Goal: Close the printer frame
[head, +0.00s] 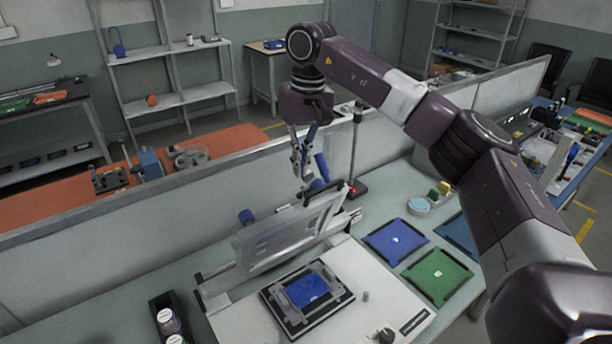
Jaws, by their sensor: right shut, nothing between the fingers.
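The printer frame (283,243) is a grey metal frame that stands raised and tilted at the back of the printer. The white printer base (365,273) sits on the table below it. A blue board (306,289) lies in the black holder (275,309) on the base. My right gripper (304,178) is shut and empty, pointing down just above the upper right end of the raised frame. Whether its fingertips touch the frame cannot be told. My left gripper is not in view.
A blue panel (396,241) and a green panel (437,276) lie flat to the right of the printer. A dark box with jars (168,321) stands at the left. A low grey partition (150,222) runs behind the table. A thin upright post (356,150) stands near my right gripper.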

